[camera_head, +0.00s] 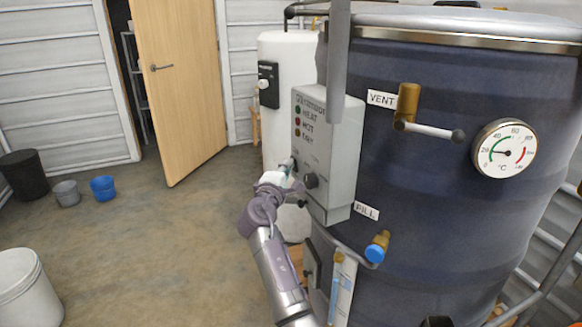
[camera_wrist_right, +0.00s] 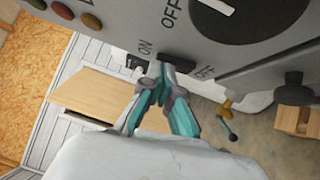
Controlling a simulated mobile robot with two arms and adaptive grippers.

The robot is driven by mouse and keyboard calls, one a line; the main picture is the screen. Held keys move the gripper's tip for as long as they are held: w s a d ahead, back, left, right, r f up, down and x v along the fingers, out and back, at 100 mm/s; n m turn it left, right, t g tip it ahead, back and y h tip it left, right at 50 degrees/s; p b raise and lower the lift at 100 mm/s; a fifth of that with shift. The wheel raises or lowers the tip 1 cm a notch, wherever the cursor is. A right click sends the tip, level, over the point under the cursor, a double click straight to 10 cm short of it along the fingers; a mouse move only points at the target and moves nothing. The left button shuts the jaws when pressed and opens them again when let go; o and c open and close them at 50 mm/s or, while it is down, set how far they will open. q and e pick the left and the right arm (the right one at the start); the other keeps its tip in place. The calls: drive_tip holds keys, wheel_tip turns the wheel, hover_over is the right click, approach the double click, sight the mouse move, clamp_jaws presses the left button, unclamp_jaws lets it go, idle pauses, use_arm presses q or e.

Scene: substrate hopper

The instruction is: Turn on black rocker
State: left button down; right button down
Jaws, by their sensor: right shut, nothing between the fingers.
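The black rocker (camera_wrist_right: 180,63) is on the grey control box (camera_head: 335,150), between an ON and an OFF label in the right wrist view. My right gripper (camera_wrist_right: 162,75) is shut and empty. Its teal fingertips are at the ON-side end of the rocker and overlap it in the picture; I cannot tell if they touch. In the head view my right gripper (camera_head: 289,174) is at the left edge of the box's front, and the rocker is hard to make out there. My left gripper is not in view.
A black rotary knob (camera_head: 311,181) sits right of my gripper, below HEAT lamps (camera_head: 298,120). The box is mounted on a dark blue tank (camera_head: 440,200) with a VENT valve (camera_head: 407,105), a blue-capped FILL valve (camera_head: 377,247) and a dial (camera_head: 504,148).

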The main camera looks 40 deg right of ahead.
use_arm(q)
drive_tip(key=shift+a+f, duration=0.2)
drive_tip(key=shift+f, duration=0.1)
use_arm(e)
drive_tip(key=shift+d+r, duration=0.1)
drive_tip(key=shift+d, duration=0.1)
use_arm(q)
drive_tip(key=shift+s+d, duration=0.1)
use_arm(e)
drive_tip(key=v, duration=0.7)
drive_tip(key=shift+a, duration=0.25)
idle(0.4)
